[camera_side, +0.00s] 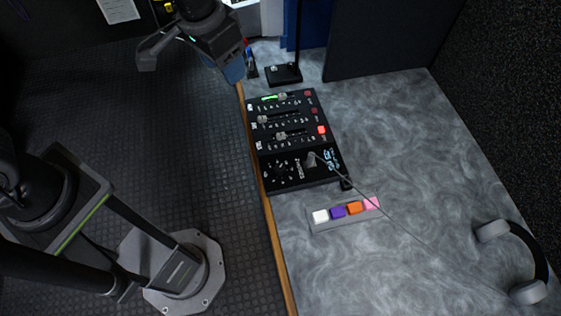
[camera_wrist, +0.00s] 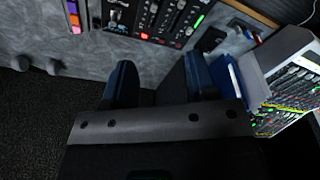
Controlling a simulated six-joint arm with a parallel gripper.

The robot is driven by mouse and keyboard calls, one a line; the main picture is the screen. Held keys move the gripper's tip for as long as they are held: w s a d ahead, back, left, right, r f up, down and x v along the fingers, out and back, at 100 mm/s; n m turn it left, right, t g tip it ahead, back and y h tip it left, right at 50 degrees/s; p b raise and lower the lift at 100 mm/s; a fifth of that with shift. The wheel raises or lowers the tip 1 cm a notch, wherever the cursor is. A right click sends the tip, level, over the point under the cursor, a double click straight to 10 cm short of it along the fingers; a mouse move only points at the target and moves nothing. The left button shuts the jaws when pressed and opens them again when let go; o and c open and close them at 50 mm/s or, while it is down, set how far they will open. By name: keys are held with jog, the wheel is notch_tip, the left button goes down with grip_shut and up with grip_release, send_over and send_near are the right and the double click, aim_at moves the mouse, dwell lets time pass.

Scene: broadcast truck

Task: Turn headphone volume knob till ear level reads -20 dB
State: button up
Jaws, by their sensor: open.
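A black mixer (camera_side: 301,132) lies on the grey marbled desktop, with faders, small knobs and lit buttons. Its lower panel (camera_side: 290,178) has small dark knobs and a small cyan readout or lettering (camera_side: 328,156); I cannot read a level or tell which knob is the headphone volume. A thin cable runs from a plug on this panel toward grey headphones (camera_side: 494,231) at the right. The mixer also shows in the wrist view (camera_wrist: 150,22), cut off at the top. My gripper (camera_side: 233,70) is open and empty above the desk's left edge, up and left of the mixer. Its blue fingers (camera_wrist: 160,82) stand apart.
A strip of white, purple, orange and pink buttons (camera_side: 338,211) lies below the mixer. A black stand base with a thin pole (camera_side: 284,75) and a dark upright panel (camera_side: 380,45) stand behind. A rack of lit equipment (camera_wrist: 290,90) is right in the wrist view. The desktop's right is mostly clear.

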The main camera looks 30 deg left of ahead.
jog(key=m+g, duration=0.2)
send_near(280, 167)
jog(key=shift+y, duration=0.4)
jog(key=f, duration=0.9)
jog(key=shift+s+d+f, duration=0.1)
jog(key=shift+d+f, duration=0.05)
jog(key=shift+d, duration=0.2)
jog(key=c, duration=0.9)
